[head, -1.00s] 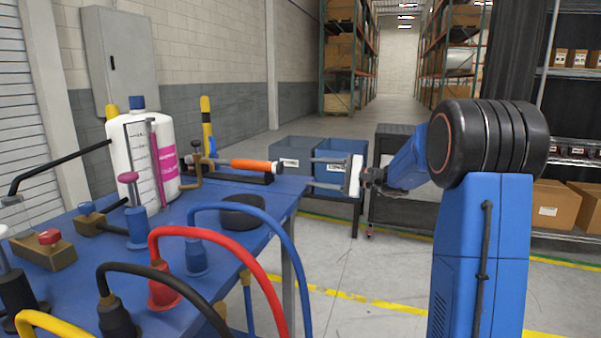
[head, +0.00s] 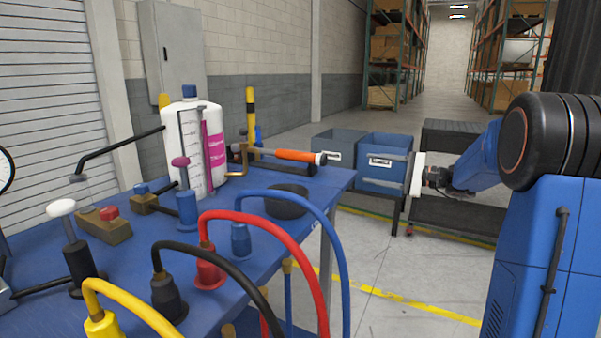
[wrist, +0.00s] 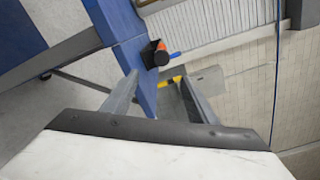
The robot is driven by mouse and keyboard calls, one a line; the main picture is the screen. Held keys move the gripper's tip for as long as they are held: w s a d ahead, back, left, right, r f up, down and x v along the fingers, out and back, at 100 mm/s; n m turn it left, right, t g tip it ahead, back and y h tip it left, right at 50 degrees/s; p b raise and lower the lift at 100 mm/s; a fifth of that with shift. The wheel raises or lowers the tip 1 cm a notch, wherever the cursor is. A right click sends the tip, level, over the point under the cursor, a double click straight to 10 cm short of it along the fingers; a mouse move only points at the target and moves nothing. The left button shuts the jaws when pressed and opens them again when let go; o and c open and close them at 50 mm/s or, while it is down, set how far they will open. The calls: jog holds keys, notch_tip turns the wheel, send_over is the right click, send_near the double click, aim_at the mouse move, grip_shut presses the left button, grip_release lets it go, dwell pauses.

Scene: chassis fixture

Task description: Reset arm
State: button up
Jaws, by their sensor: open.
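My gripper (head: 372,171) is at the right of the blue fixture table in the head view, with its two grey fingers pointing left toward the table's far right corner. The fingers are apart, with nothing between them. In the wrist view my gripper (wrist: 155,88) also shows two spread, empty fingers. My blue arm (head: 478,165) reaches to it from the right. The blue table (head: 225,270) holds the fixture parts. An orange-handled tool (head: 295,155) lies on a black block near the table's far edge, left of the fingertips.
A white bottle (head: 192,125) stands at the back of the table. Red (head: 265,222), blue, black and yellow hoses arch over the front. The floor (head: 390,265) right of the table is open, with yellow lines.

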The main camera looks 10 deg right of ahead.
jog(key=s+a+f+n+g+h, duration=0.35)
jog(key=s+a, duration=0.45)
jog(key=s, duration=0.4)
jog(key=s+a+f+n+g+h, duration=0.2)
jog(key=s+a+f+n+g, duration=0.15)
jog(key=s+a, duration=0.6)
jog(key=s+d+f+n+h, duration=0.2)
jog(key=s+d+f+h, duration=0.1)
jog(key=s, duration=0.5)
jog(key=s+d+f+n+t+h, duration=0.1)
jog(key=s+d+f+n+h, duration=0.1)
jog(key=s, duration=0.5)
jog(key=s+d+f+n+h, duration=0.1)
jog(key=s+d+f+h, duration=0.2)
jog(key=s, duration=0.5)
notch_tip(320, 180, down, 2)
jog(key=shift+s+d+f+n+h, duration=0.15)
jog(key=shift+s+d+n+h, duration=0.15)
jog(key=shift+d+n+h, duration=0.15)
